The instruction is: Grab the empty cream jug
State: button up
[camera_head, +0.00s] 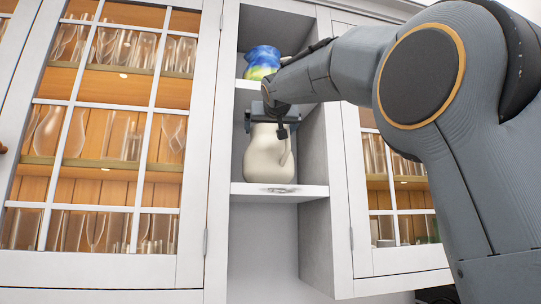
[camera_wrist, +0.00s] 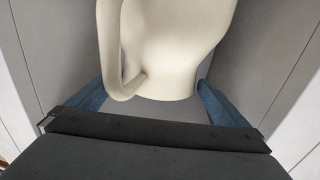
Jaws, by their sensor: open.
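The cream jug (camera_head: 268,160) stands upright on the middle shelf of the open centre niche. Its handle is at the right in the head view. In the wrist view the jug (camera_wrist: 168,45) fills the upper middle, with its handle (camera_wrist: 112,60) at the left. My gripper (camera_head: 272,124) is at the jug's upper part in the head view and hides some of its top. In the wrist view its blue fingers (camera_wrist: 150,98) are open, one on each side of the jug, with gaps visible. Whether the jug is empty cannot be seen.
A blue, green and yellow jug (camera_head: 262,62) stands on the shelf above, close to my arm. The niche's side walls are near on both sides. Glazed doors with glassware (camera_head: 125,135) flank the niche.

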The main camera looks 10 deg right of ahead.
jog(key=shift+w+d, duration=0.1)
jog(key=shift+w, duration=0.35)
jog(key=shift+f, duration=0.1)
jog(key=c, duration=1.6)
jog(key=shift+c, duration=0.6)
jog(key=shift+s+r, duration=0.1)
jog(key=shift+r, duration=0.1)
